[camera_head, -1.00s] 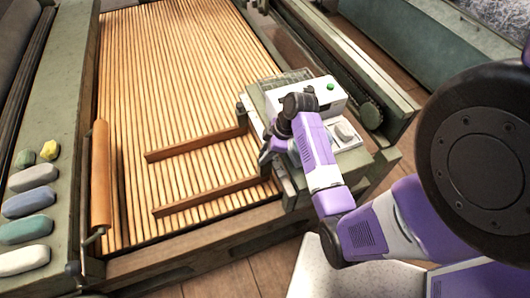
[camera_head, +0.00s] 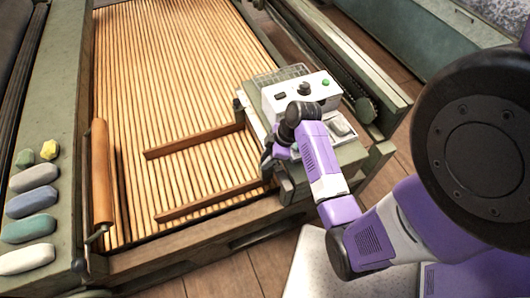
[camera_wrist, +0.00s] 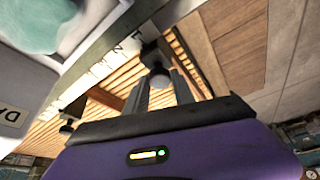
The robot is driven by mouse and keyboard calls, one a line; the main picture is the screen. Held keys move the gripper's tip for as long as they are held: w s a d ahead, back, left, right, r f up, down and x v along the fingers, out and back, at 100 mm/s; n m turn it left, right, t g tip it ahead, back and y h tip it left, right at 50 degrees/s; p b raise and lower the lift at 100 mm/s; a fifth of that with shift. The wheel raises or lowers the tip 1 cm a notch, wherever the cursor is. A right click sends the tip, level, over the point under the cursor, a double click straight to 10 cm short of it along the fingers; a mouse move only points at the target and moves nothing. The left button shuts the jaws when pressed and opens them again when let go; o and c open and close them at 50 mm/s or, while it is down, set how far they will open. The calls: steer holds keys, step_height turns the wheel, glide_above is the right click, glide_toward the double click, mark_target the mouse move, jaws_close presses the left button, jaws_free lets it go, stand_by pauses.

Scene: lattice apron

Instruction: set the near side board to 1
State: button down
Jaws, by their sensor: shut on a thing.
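Two brown side boards lie across the slatted bed (camera_head: 170,80): the far board (camera_head: 195,141) and the near side board (camera_head: 212,201). My gripper (camera_head: 270,164) is at the right rail, by the near board's right end. In the wrist view, my gripper (camera_wrist: 160,88) has its two fingers on either side of a round grey knob (camera_wrist: 160,77), shut on it. A pale scale strip (camera_wrist: 103,63) with small dark marks runs beside the knob. The marks are too blurred to read surely. My wrist partly hides the knob and rail in the head view.
A white control box (camera_head: 300,95) with a black dial and green button stands right beside my wrist. A wooden roller (camera_head: 102,175) lies along the left of the bed. Several coloured lumps (camera_head: 30,229) sit on the left ledge.

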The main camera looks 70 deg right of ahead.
steer(key=shift+s+a, duration=0.1)
steer(key=shift+a, duration=0.1)
steer(key=c, duration=1.1)
jaws_free()
steer(key=shift+v, duration=3.9)
